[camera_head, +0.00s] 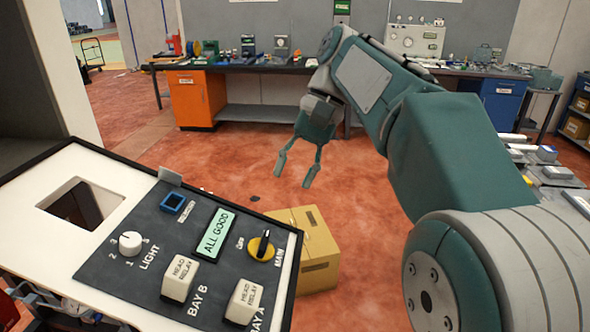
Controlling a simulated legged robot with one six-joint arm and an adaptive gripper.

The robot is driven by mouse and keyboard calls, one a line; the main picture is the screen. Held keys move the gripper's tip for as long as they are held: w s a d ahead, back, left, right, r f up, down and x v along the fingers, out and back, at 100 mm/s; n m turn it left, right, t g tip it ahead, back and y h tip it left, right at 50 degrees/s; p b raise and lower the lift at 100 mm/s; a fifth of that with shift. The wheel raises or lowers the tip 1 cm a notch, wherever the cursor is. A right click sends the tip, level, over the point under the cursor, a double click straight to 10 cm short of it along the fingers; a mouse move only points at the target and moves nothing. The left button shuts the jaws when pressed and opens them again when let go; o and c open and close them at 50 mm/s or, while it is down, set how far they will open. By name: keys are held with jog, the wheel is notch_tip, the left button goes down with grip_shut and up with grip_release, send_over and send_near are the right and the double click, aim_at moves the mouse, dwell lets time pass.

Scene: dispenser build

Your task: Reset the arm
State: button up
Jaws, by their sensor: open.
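My gripper (297,181) hangs at the end of my teal arm in the middle of the view. Its two fingers point down and are spread apart, with nothing between them. It is in open air above the red floor, beyond the control panel and clear of the workbench behind it.
A control panel (130,232) with an "ALL GOOD" display, knobs and two head relays fills the lower left. A cardboard box (318,262) stands on the floor beside it. A workbench (255,70) with an orange cabinet (193,98) runs along the back. The floor between is mostly clear.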

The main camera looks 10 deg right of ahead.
jog(key=s+d+f+n+t+h, duration=0.1)
jog(key=s+f+t, duration=0.3)
jog(key=s+f, duration=0.4)
jog(key=s+d+f+n+t+h, duration=0.2)
jog(key=s+d+f+t+h, duration=0.1)
jog(key=s+f, duration=0.4)
jog(key=shift+s+d+f+t+h, duration=0.4)
jog(key=shift+f+t+h, duration=0.35)
jog(key=shift+f, duration=0.2)
dwell(1.0)
